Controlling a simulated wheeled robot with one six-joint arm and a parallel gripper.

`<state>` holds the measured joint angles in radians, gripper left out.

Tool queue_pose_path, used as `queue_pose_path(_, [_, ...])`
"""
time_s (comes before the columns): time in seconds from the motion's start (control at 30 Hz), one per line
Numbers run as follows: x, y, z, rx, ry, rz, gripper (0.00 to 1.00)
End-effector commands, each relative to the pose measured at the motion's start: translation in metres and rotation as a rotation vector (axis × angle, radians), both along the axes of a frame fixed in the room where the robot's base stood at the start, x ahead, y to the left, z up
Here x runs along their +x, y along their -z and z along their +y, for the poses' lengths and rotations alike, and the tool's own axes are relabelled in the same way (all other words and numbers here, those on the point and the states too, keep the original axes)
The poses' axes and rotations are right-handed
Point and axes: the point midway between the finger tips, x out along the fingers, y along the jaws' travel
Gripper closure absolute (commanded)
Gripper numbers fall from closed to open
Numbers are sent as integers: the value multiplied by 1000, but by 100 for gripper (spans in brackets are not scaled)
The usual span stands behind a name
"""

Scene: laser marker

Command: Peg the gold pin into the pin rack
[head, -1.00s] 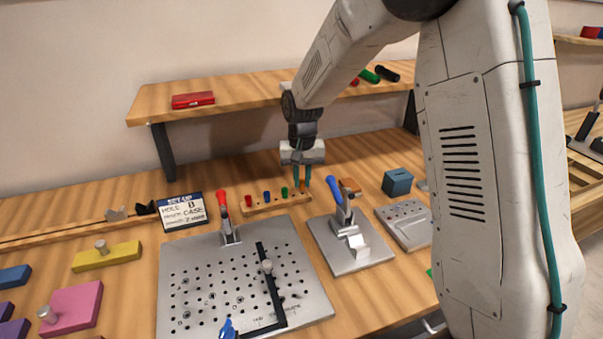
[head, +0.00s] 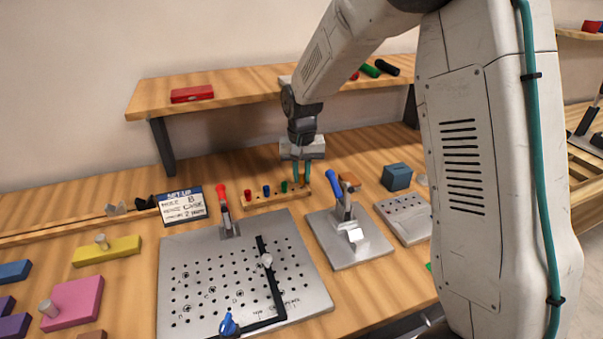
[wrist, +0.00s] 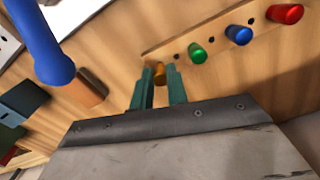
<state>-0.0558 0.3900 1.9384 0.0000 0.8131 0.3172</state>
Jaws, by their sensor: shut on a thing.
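The pin rack (head: 262,203) is a narrow wooden strip at the back of the bench. A red pin (head: 248,196), a blue pin (head: 266,191) and a green pin (head: 284,187) stand in it. My gripper (head: 302,181) is at the rack's right end, fingers pointing down. The wrist view shows its teal fingers shut on the gold pin (wrist: 160,73). The gold pin is in line with the green pin (wrist: 197,55) and the others. Its lower end is hidden, so I cannot tell whether it is in a hole or just above.
A blue-handled clamp (head: 347,226) on a metal plate stands right of the rack, close to an orange-brown block (head: 349,180). A perforated plate (head: 205,263) with a red-handled clamp (head: 224,210) lies in front. A wooden shelf (head: 235,87) runs behind and above.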

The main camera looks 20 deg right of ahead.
Motion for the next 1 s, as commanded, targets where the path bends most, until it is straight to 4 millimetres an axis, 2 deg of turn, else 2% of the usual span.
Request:
queue_pose_path(0.77, [0,12,0,0,0,1,100])
queue_pose_path(0.8, [0,12,0,0,0,0,73])
queue_pose_path(0.87, [0,12,0,0,0,0,59])
queue_pose_path(1.0, [0,11,0,0,0,0,59])
